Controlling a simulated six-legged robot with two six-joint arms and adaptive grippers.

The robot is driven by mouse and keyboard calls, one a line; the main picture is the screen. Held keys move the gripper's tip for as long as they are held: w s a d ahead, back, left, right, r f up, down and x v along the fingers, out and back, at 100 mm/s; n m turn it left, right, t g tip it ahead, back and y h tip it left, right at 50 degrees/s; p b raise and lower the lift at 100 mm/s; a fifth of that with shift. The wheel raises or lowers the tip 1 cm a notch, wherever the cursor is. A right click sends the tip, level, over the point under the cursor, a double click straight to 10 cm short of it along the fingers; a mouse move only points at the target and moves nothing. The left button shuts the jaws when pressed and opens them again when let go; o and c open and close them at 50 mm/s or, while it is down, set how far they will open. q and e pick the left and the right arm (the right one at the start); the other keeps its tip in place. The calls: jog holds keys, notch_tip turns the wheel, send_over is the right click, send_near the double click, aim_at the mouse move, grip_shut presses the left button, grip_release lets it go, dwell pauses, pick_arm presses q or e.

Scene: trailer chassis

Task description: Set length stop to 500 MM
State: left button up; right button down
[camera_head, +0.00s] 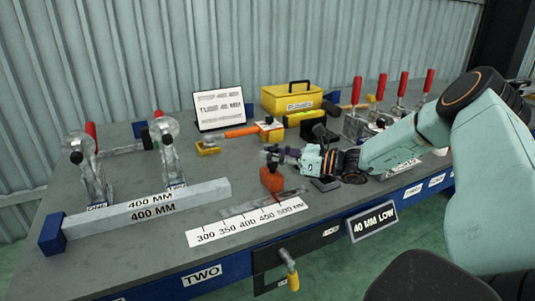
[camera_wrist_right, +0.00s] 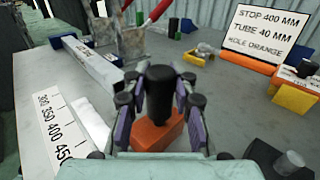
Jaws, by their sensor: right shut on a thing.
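The length stop is an orange block (camera_head: 271,180) with a black knob (camera_wrist_right: 160,93) on top. It stands on a metal rail behind the white scale (camera_head: 247,222), marked 300 to 500 MM. In the head view it is near the 450 to 500 end; its exact reading is unclear. My right gripper (camera_head: 279,155) is shut on the knob, its fingers on either side in the right wrist view (camera_wrist_right: 160,98). The orange block (camera_wrist_right: 156,132) shows below the fingers. My left gripper is not in view.
A grey tube (camera_head: 150,206) marked 400 MM lies left of the scale, by two toggle clamps (camera_head: 168,150). A sign (camera_wrist_right: 267,37) reads STOP 400 MM. A yellow toolbox (camera_head: 291,98) stands behind. More red-handled clamps (camera_head: 403,84) are at right.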

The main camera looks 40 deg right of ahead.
jog(key=c, duration=1.1)
grip_release()
jog(key=shift+s+d, duration=0.1)
jog(key=shift+d, duration=0.25)
jog(key=shift+o, duration=0.2)
jog(key=shift+a, duration=0.1)
jog(key=shift+r, duration=0.1)
jog(key=shift+r, duration=4.9)
